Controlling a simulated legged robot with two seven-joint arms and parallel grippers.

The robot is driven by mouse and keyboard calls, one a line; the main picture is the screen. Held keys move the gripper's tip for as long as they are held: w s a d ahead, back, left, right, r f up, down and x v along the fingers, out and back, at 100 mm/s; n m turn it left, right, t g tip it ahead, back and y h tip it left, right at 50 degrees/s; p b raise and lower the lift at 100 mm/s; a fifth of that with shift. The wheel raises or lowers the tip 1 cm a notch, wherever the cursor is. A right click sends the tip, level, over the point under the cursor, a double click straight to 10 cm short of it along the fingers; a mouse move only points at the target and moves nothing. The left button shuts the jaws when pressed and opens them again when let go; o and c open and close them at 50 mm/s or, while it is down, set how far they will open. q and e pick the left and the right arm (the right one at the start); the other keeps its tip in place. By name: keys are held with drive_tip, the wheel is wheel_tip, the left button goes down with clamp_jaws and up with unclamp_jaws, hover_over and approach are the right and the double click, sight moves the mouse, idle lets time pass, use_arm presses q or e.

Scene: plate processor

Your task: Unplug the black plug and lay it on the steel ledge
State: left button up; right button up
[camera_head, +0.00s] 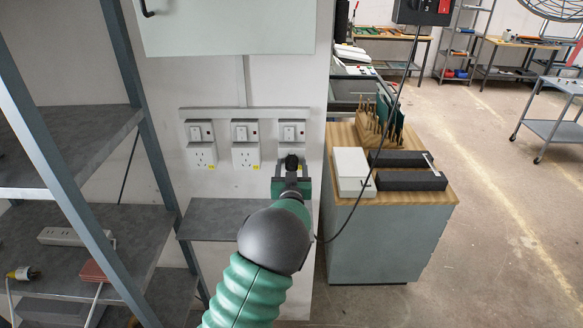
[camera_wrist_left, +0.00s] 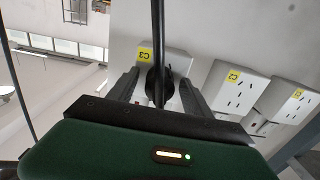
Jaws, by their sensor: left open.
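The black plug (camera_head: 291,161) sits at the right-hand socket on the wall. In the wrist view the plug (camera_wrist_left: 158,86) is at the socket with the yellow C3 label (camera_wrist_left: 145,55), its black cable running across the picture. My left gripper (camera_head: 291,178) is in front of that socket. In the wrist view the open fingers of my left gripper (camera_wrist_left: 160,88) stand on either side of the plug; I cannot tell if they touch it. The steel ledge (camera_head: 212,219) is below the sockets, partly hidden by my arm. My right gripper is not in view.
Two other sockets (camera_head: 203,154) (camera_head: 245,155) to the left are empty. A metal shelf unit (camera_head: 60,150) stands at left. A wooden-topped cabinet (camera_head: 375,240) with a white box (camera_head: 350,165) and black boxes stands at right. The black cable hangs past the cabinet.

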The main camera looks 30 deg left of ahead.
use_arm(q)
drive_tip(key=shift+b, duration=0.3)
drive_tip(key=shift+c, duration=0.5)
clamp_jaws()
drive_tip(key=shift+s+d, duration=0.1)
drive_tip(key=v, duration=0.5)
drive_tip(key=shift+s+d+b, duration=0.2)
drive_tip(key=shift+s+b, duration=0.15)
drive_tip(key=shift+b, duration=0.05)
idle(0.8)
drive_tip(key=shift+a, duration=0.1)
